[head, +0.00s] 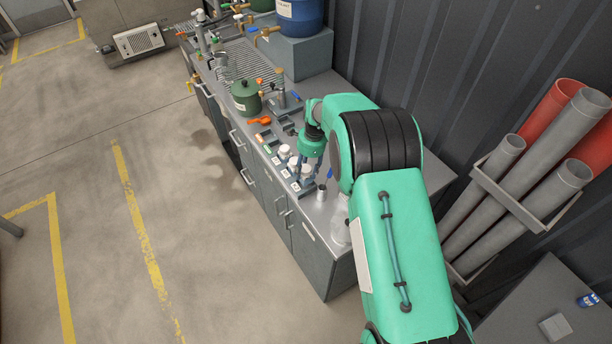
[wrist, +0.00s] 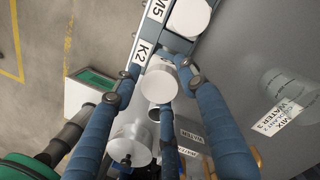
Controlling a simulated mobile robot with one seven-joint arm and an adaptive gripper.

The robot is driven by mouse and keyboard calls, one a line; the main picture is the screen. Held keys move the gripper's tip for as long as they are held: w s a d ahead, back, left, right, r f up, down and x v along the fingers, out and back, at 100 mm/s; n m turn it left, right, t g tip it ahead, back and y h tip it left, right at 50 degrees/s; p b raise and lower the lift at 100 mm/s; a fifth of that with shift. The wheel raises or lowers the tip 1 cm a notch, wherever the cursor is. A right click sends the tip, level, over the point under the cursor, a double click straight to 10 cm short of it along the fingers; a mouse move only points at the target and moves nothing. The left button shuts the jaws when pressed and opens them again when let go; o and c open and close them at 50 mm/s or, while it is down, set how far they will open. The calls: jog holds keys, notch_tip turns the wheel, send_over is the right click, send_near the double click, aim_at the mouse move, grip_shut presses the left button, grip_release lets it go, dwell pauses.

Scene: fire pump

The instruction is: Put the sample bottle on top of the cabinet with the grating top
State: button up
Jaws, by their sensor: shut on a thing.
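My gripper (head: 311,162) is over the near part of the bench, at a row of white-capped sample bottles (head: 284,150). In the wrist view, my blue-fingered gripper (wrist: 160,92) is shut on a sample bottle with a white cap (wrist: 160,78), beside a rack label reading K2. I cannot tell whether the bottle is still seated in the rack; its lower part is mostly hidden. Another white-capped container (wrist: 130,146) shows between the fingers farther down. The cabinet with the grating top (head: 262,76) stands at the far part of the bench run, past the green pot.
A green pot (head: 246,98), orange tool (head: 259,121) and metal cup (head: 321,194) stand on the worktop. Taps and a blue drum (head: 300,16) are at the back.

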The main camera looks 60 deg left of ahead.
aim_at(306, 176)
jog(key=shift+f, duration=1.75)
jog(key=shift+f, duration=0.1)
jog(key=o, duration=1.3)
jog(key=shift+c, duration=0.2)
jog(key=r, duration=0.4)
jog(key=w+r, duration=0.1)
jog(key=r, duration=0.7)
jog(key=shift+w+d+b, duration=0.25)
jog(key=shift+w+b, duration=0.05)
jog(key=shift+r, duration=0.1)
